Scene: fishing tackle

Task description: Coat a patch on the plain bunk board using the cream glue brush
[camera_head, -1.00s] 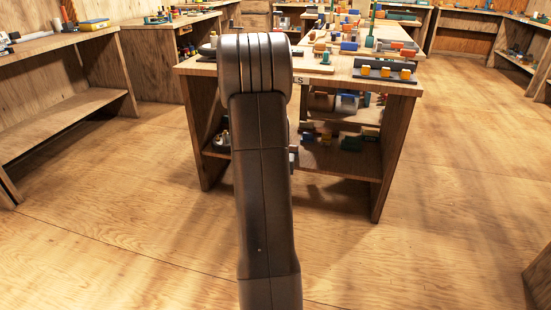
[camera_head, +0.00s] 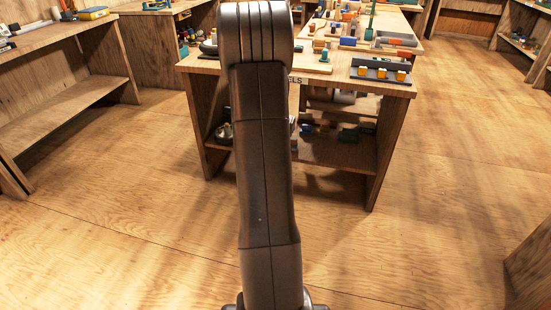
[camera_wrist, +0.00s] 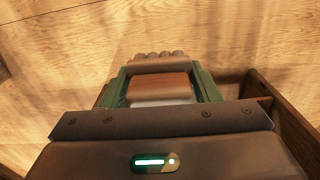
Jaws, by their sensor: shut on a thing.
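My gripper (camera_wrist: 162,82) shows in the wrist view with a green finger on each side. In the head view my arm hides the gripper and brush. A light flat board (camera_head: 316,69) lies at the near edge of the middle table; I cannot tell whether it is the plain bunk board.
The middle table (camera_head: 330,82) holds several small items and a dark rack (camera_head: 380,75) with yellow blocks. Its lower shelf (camera_head: 340,153) is cluttered too. A side bench (camera_head: 62,44) stands at left. Bare wooden floor (camera_head: 440,190) lies in front and to the right.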

